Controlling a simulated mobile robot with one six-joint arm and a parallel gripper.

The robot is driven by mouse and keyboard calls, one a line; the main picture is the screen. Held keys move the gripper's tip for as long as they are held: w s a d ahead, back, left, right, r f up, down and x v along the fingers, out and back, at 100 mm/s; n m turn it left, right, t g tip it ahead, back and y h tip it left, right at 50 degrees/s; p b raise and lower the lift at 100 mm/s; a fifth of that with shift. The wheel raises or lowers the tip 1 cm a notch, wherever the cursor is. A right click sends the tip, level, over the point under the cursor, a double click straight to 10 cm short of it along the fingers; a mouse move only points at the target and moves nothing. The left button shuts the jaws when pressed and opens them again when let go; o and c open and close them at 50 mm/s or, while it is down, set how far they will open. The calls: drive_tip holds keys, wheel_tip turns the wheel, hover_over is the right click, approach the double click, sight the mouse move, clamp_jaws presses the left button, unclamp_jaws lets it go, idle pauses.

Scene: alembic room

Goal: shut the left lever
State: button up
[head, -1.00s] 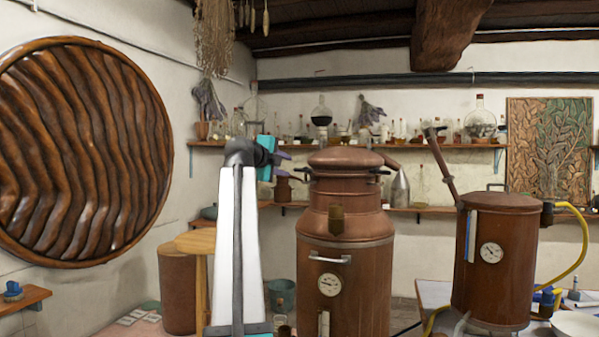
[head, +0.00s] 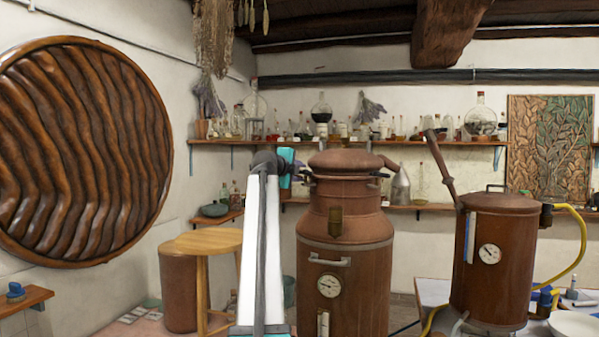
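A copper still (head: 345,225) with a domed lid (head: 346,159) stands upright in the middle of the head view. The left lever (head: 309,177) is a small dark clamp at the left side of the lid's rim. A matching dark lever (head: 379,175) shows on the right side of the rim. My gripper (head: 300,170), dark-fingered with a teal body, is just left of the left lever, at about rim height. Its fingertips overlap the lever area in the picture; I cannot tell whether they touch it. The finger gap is too small to make out.
A second copper vessel (head: 497,262) with a yellow hose (head: 583,245) stands on a table at the right. A round wooden stool (head: 207,241) is at the left of my arm. Shelves with bottles (head: 420,143) line the back wall.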

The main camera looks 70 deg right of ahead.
drive_tip(key=shift+d+f, duration=0.1)
drive_tip(key=shift+d, duration=0.3)
clamp_jaws()
drive_tip(key=shift+a, duration=0.25)
drive_tip(key=shift+d, duration=0.15)
